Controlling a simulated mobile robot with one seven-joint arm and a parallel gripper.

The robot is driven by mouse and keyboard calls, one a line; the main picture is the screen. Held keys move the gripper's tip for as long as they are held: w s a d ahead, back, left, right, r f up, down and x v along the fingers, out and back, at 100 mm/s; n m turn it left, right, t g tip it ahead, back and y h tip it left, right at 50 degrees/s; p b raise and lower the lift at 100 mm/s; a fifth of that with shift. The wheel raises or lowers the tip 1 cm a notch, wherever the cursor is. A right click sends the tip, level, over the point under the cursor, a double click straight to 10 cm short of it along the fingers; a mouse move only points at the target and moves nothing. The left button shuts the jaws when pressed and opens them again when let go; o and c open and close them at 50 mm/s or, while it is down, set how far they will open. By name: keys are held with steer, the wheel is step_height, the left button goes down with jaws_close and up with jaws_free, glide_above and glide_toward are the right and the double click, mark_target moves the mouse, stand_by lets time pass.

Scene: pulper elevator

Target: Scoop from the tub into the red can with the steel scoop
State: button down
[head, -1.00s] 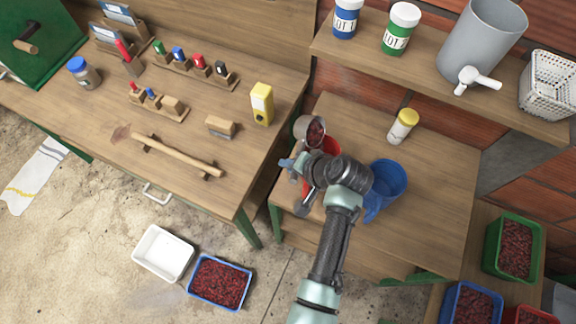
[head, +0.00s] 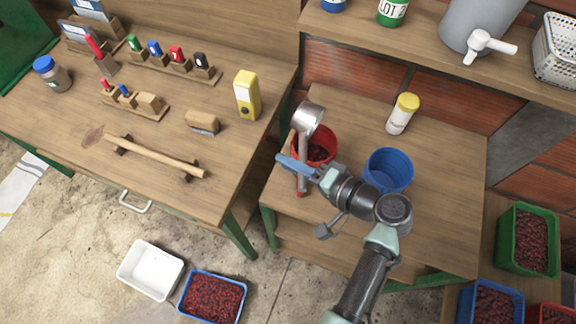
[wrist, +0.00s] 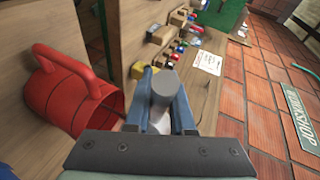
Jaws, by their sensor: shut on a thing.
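The steel scoop (head: 309,116) is in my gripper (head: 299,170), which is shut on its handle. Its bowl is over the far left part of the red can (head: 329,139), tipped so that its inside does not show. Dark red pieces lie inside the can, which stands on the right-hand table. In the wrist view the grey handle end (wrist: 165,84) sits between the blue fingers, with the red can (wrist: 62,90) to their left. A blue tub (head: 184,304) of dark red fruit is on the floor; other filled tubs are at lower right, including a green one (head: 509,255).
A blue can (head: 389,168) stands right of the red can, near my arm. A yellow-capped bottle (head: 402,114) stands behind it. A shelf (head: 420,50) overhangs the back. The workbench (head: 60,120) is at left; an empty white tray (head: 151,270) lies on the floor.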

steer(key=shift+s+d+r+t+y+b, duration=0.3)
steer(key=shift+t+y+b, duration=0.45)
steer(key=shift+b, duration=0.7)
steer(key=shift+s+d+r+t+y+b, duration=0.1)
steer(key=shift+d+r+t+y+b, duration=0.3)
steer(key=shift+y+b, duration=0.85)
